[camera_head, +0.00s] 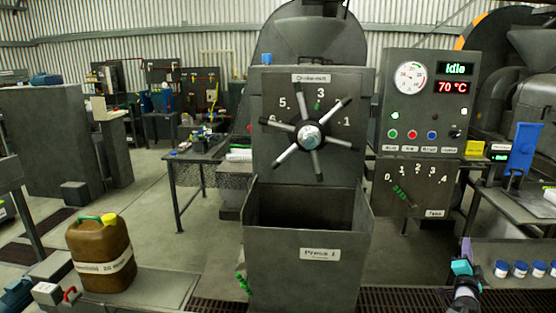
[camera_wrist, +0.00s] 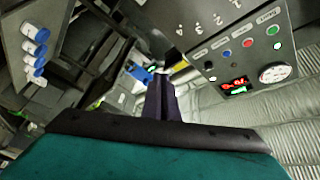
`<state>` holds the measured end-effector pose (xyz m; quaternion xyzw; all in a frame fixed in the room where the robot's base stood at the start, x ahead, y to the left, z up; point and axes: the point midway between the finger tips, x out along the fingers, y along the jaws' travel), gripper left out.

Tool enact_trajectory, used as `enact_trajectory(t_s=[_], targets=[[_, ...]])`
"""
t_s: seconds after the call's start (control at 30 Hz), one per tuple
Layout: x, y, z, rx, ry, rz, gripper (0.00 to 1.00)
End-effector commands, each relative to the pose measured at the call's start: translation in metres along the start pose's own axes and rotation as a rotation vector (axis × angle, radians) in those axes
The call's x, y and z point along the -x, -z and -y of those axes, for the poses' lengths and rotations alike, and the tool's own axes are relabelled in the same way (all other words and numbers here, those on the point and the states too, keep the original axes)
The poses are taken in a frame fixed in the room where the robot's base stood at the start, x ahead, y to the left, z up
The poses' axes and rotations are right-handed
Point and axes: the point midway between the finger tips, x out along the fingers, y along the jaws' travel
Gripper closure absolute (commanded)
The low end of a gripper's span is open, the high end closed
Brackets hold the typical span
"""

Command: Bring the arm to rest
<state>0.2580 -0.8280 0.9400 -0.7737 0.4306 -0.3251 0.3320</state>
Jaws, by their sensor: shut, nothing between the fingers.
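My gripper (camera_wrist: 160,82) shows in the wrist view as two dark fingers pressed together with nothing between them, in front of a dark plate and a teal body. The fingers point toward open space beside a tilted control panel (camera_wrist: 235,50). In the head view a teal and dark part of my arm (camera_head: 463,272) shows low at the right, left of several white cups with blue lids (camera_head: 519,269). The fingertips are hard to make out there.
The press (camera_head: 311,140) with its spoked handwheel and hopper stands in the middle. The control panel (camera_head: 419,100) is right of it, reading Idle and 70 °C. A brown canister (camera_head: 101,252) stands at lower left. A blue device (camera_head: 523,148) stands at right.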

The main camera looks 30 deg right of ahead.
Motion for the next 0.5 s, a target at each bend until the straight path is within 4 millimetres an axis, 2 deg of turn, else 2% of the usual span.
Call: enact_trajectory(t_s=[0.17,0.27,0.5], targets=[[0.003,-0.046,-0.002,0.021,-0.050,0.050,1.00],[0.008,-0.082,-0.004,0.041,-0.090,0.093,1.00],[0.034,-0.191,-0.009,0.117,-0.204,0.245,1.00]])
